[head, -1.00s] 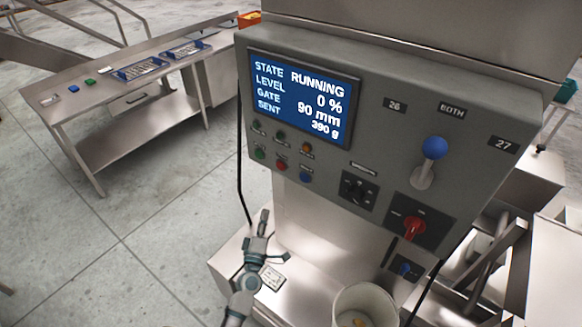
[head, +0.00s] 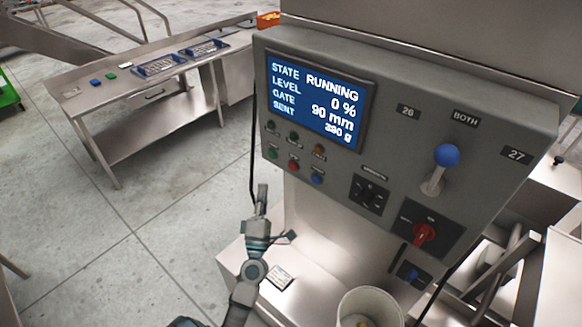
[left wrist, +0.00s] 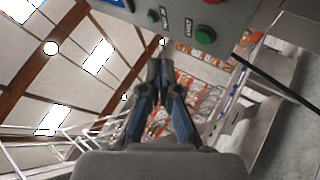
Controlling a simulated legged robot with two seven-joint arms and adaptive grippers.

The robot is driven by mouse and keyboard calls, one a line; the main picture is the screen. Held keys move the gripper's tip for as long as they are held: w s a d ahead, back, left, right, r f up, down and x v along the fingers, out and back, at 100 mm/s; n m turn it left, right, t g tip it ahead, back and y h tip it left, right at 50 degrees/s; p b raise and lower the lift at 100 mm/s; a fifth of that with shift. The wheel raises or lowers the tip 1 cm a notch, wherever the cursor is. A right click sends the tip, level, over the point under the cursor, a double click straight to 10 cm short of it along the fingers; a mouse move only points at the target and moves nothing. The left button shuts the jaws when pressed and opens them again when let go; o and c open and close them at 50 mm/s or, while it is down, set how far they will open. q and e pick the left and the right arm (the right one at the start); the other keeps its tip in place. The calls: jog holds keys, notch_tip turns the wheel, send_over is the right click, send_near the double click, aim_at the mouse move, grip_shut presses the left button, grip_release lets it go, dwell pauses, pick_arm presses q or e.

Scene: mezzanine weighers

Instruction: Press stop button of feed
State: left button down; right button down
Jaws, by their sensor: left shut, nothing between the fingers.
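The grey control panel (head: 400,120) fills the upper middle of the head view. Its display (head: 316,105) reads STATE RUNNING, LEVEL 0 %, GATE 90 mm, SENT 390 g. Below the display are a green button (head: 271,153), a red button (head: 293,165) and a blue button (head: 317,179), with small lamps above them. My left gripper (head: 262,190) is shut and empty, pointing up just below and left of the buttons, apart from them. In the left wrist view its fingers (left wrist: 163,72) are together; a green button (left wrist: 205,35) and part of a red one show above. My right gripper is not in view.
A blue-knobbed lever (head: 446,156), a black dial (head: 369,194) and a red switch (head: 424,233) are on the panel's right. A white bucket (head: 369,304) stands below. A black cable hangs at the panel's left edge. A steel table (head: 150,110) stands behind left.

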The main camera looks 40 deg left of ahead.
aim_at(293, 167)
pick_arm(q)
jog(key=w+d, duration=0.1)
jog(key=w, duration=0.7)
jog(key=shift+w+b, duration=0.3)
jog(key=shift+d, duration=0.1)
dwell(0.5)
dwell(0.6)
jog(key=shift+w+r, duration=0.1)
jog(key=shift+w, duration=0.25)
